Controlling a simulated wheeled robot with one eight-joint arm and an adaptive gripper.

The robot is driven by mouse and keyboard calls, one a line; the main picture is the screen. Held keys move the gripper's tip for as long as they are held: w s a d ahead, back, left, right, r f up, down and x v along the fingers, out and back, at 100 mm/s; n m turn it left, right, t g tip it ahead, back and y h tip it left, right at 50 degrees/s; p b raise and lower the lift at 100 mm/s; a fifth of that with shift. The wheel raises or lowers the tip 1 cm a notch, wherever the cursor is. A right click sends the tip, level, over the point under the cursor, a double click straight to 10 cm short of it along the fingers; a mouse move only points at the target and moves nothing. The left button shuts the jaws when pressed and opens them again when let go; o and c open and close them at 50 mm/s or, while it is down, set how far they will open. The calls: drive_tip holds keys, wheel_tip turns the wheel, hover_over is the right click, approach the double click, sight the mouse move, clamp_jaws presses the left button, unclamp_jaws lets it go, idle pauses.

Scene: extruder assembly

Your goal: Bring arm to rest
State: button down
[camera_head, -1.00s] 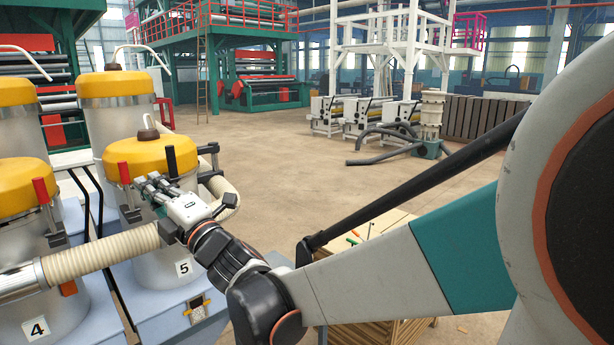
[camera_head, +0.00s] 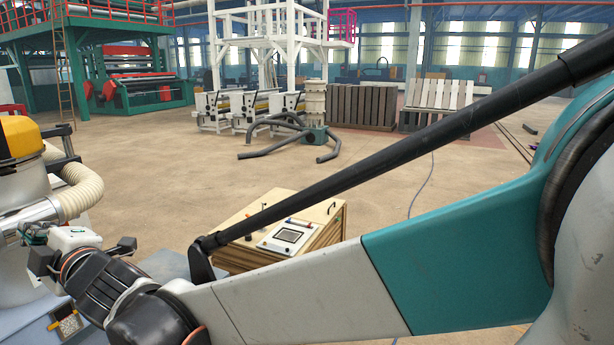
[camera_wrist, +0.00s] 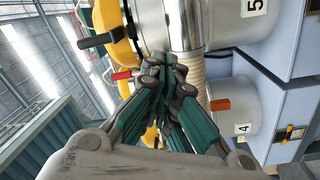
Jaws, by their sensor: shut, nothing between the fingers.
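My gripper (camera_wrist: 172,75) is shut, its teal fingers drawn together with nothing between them in the wrist view. In the head view my wrist shows at the lower left, and the fingertips are hard to make out there. Beyond the fingers in the wrist view are the hopper units with yellow lids (camera_wrist: 112,20), a beige hose (camera_wrist: 190,72) and the number plates 5 (camera_wrist: 255,7) and 4 (camera_wrist: 243,128). I cannot tell whether the fingers touch anything. My arm stretches across the lower part of the head view.
A wooden box (camera_head: 325,222) with a control panel (camera_head: 287,236) stands behind my forearm. A yellow-lidded hopper (camera_head: 20,140) with its hose (camera_head: 85,190) is close at the left. Open floor (camera_head: 180,170) lies beyond, with a pump with dark hoses (camera_head: 316,138) farther back.

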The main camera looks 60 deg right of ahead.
drive_tip(key=s+a+f+m+g+b, duration=0.1)
drive_tip(key=s+f+m+g+b, duration=0.2)
drive_tip(key=f, duration=1)
drive_tip(key=s+a+f+m+g+b, duration=0.1)
drive_tip(key=s+f+m+g+b, duration=0.3)
drive_tip(key=s+f+b, duration=0.5)
drive_tip(key=s+a+f+m+g+y+b, duration=0.1)
drive_tip(key=s+f+m+g+b, duration=0.3)
drive_tip(key=f, duration=1.4)
drive_tip(key=s+m+b, duration=0.1)
drive_tip(key=s+b, duration=0.2)
drive_tip(key=s, duration=0.2)
drive_tip(key=shift+s+a, duration=0.25)
drive_tip(key=shift+s, duration=0.15)
